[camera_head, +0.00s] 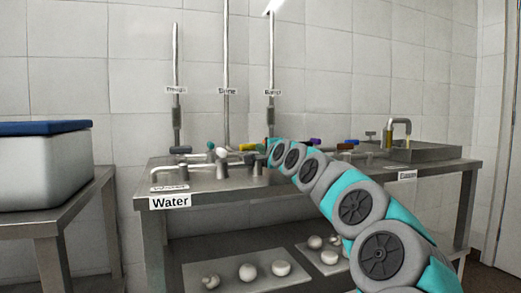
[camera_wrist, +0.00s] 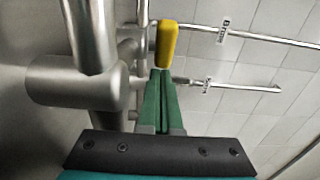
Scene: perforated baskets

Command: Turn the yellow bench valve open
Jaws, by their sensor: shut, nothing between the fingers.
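The yellow valve handle (camera_wrist: 166,45) shows in the wrist view just beyond my fingertips, beside thick metal pipes. In the head view the yellow handle (camera_head: 249,147) sits on the bench pipework at the end of my arm. My gripper (camera_wrist: 161,72) has its green fingers shut together with nothing between them, and the tips line up with the near end of the yellow handle. I cannot tell whether they touch it. In the head view my fingers are hard to make out near the handle. The valve body under the handle is not clear.
A metal bench (camera_head: 310,180) with a "Water" label (camera_head: 170,202) carries pipes and several other handles, including purple (camera_head: 315,141) and blue (camera_head: 351,142). A sink (camera_head: 425,152) with a tap is at right. A blue-lidded bin (camera_head: 45,168) stands left. Vertical pipes (camera_head: 226,70) rise behind.

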